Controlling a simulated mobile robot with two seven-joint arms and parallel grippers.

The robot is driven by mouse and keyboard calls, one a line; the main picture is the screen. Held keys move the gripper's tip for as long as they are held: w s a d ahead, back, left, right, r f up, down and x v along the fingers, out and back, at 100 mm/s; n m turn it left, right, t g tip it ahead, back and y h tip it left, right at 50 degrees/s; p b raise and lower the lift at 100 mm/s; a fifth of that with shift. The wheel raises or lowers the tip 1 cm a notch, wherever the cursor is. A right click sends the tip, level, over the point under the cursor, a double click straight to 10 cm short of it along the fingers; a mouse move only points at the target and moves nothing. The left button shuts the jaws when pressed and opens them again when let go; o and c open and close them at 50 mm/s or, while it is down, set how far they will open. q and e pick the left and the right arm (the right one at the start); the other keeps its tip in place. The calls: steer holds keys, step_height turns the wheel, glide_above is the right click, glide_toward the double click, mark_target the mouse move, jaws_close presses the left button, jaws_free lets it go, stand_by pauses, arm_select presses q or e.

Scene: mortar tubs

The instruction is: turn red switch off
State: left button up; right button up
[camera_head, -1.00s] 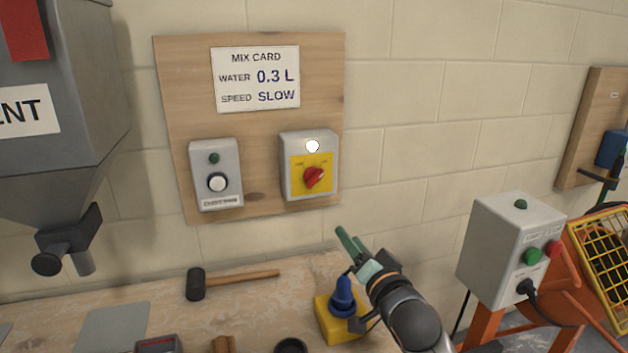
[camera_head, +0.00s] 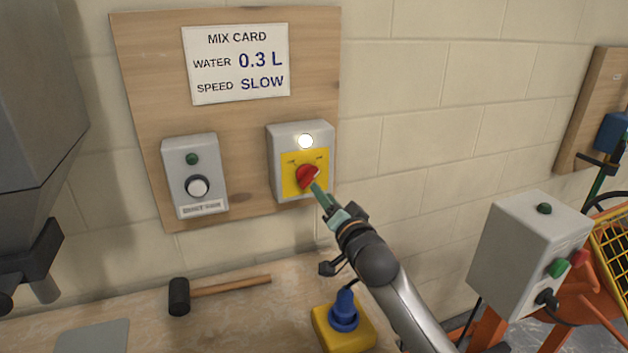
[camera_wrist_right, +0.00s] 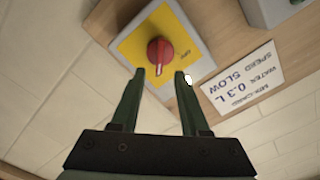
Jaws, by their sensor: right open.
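The red switch (camera_head: 307,176) is a rotary knob on a yellow plate on a grey box (camera_head: 299,133), mounted on the wooden wall board. A round lamp (camera_head: 305,141) above the knob glows white. The knob sits turned at a slant in the head view. My right gripper (camera_head: 319,191) is at the lower right of the knob, its green fingers pointing at it. In the right wrist view the open fingers (camera_wrist_right: 158,80) are apart, with the red knob (camera_wrist_right: 160,51) just beyond and between their tips. I cannot tell whether they touch it. My left gripper is not in view.
A mix card (camera_head: 237,64) hangs above. Below, a mallet (camera_head: 222,289) and a yellow block with a blue plug (camera_head: 344,316) are on the bench. A grey control box (camera_head: 527,250) stands at right.

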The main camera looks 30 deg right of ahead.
mark_target(312, 180)
steer(key=x, duration=0.6)
steer(key=shift+w+p, duration=0.35)
steer(key=shift+p, duration=0.05)
steer(key=shift+c, duration=0.3)
jaws_close()
